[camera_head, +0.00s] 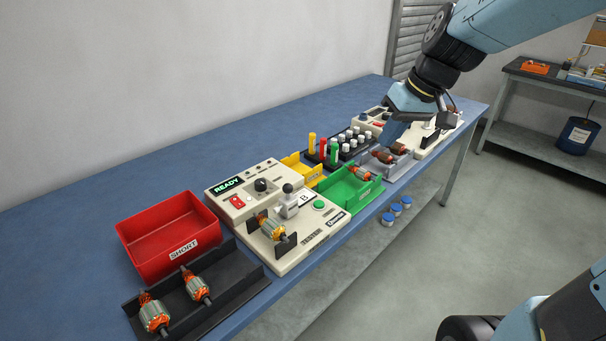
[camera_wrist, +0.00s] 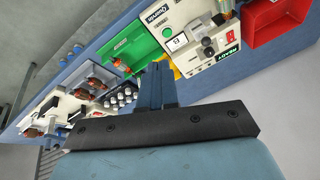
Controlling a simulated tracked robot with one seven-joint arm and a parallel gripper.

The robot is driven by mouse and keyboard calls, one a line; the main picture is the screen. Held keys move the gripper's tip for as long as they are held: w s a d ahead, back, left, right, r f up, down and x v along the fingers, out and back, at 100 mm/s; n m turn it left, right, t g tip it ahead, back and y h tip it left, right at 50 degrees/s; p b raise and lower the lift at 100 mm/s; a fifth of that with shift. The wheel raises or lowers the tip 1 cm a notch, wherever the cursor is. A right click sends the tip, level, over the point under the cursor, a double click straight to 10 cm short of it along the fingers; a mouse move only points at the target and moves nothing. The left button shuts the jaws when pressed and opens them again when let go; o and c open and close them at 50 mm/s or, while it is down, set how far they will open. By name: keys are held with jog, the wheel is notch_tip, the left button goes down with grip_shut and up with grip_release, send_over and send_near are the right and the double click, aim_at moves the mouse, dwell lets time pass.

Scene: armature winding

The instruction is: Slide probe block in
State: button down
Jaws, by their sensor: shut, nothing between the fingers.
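I cannot tell whether the block touches the armature. The tester also shows in the wrist view (camera_wrist: 193,62), upside down at the upper right. My gripper (camera_head: 388,142) is well to the right of the tester, by the grey tray at the far part of the bench. Its blue fingers (camera_wrist: 157,84) are together and empty in the wrist view.
A red SHORT bin (camera_head: 150,262) and a dark tray with two armatures (camera_head: 155,314) stand left of the tester. A green bin (camera_head: 360,196) and yellow bin stand right of it. A rack of upright cylinders (camera_head: 334,152) stands behind the green bin. The blue bench is clear along the wall.

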jog(key=w+a+f+n+g+y, duration=0.2)
jog(key=w+a+f+n+y, duration=0.1)
jog(key=w+a+f, duration=0.6)
jog(key=shift+w+a, duration=0.5)
jog(key=shift+w, duration=0.25)
send_near(288, 199)
jog(key=shift+w+a+f, duration=0.5)
jog(key=shift+w+f, duration=0.15)
jog(key=shift+w, duration=0.05)
jog(key=shift+w+a+f, duration=0.5)
jog(key=shift+w+f, duration=0.15)
jog(key=shift+f, duration=0.05)
